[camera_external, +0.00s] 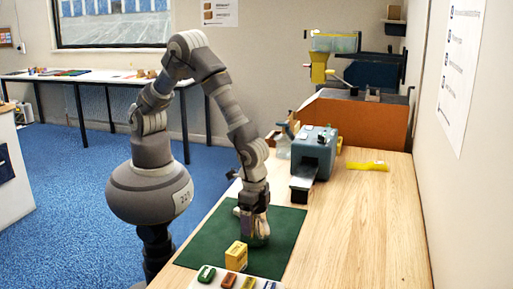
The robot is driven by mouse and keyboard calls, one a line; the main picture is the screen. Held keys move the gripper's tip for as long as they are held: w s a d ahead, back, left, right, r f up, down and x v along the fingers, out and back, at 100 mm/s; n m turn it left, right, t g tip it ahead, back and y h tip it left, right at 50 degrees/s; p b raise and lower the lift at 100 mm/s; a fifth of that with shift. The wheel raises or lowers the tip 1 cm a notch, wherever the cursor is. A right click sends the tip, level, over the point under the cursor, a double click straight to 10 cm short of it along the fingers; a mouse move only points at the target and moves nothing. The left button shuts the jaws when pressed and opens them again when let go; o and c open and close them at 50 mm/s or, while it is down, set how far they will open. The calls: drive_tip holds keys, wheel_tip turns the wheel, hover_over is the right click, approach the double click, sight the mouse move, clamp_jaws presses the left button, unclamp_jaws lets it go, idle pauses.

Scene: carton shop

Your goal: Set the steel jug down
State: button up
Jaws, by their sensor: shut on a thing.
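My gripper (254,208) points down over the dark green mat (272,258) on the wooden bench. It is shut on a pale, greyish object, apparently the steel jug (262,236), which is partly hidden by the fingers. The jug is low over the mat, behind the yellow box. I cannot tell from this view whether its base touches the mat.
A small yellow box (236,256) stands on the mat's near part. A white tray (211,284) with several coloured items lies in front. A grey-blue machine (314,153) stands behind the mat, and a yellow item (367,165) lies right of it. The bench's right side (360,230) is clear.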

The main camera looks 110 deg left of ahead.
drive_tip(key=shift+f, duration=0.1)
drive_tip(key=o, duration=1.5)
drive_tip(key=shift+c, duration=0.2)
wheel_tip(320, 180, up, 12)
drive_tip(key=p, duration=0.3)
drive_tip(key=w+a+r+t+h, duration=0.1)
drive_tip(key=w+a+r+t, duration=0.15)
drive_tip(key=r, duration=0.75)
drive_tip(key=w+a+r+n+t, duration=0.1)
drive_tip(key=w+a+r+t, duration=0.15)
drive_tip(key=r, duration=0.85)
drive_tip(key=w+a+r+t+h, duration=0.1)
drive_tip(key=w+a+r+t, duration=0.15)
drive_tip(key=r, duration=0.75)
drive_tip(key=s+a+r+t, duration=0.2)
drive_tip(key=s+a+r, duration=0.1)
drive_tip(key=r, duration=0.6)
drive_tip(key=s+a+r+n+t+y, duration=0.1)
drive_tip(key=s+a+r+t, duration=0.2)
drive_tip(key=r, duration=0.6)
drive_tip(key=s+a+r+t, duration=0.2)
drive_tip(key=s+r, duration=0.3)
drive_tip(key=r, duration=0.4)
drive_tip(key=shift+s+a+r+t+y, duration=0.3)
drive_tip(key=shift+a+r+t+y, duration=0.1)
drive_tip(key=shift+a, duration=0.2)
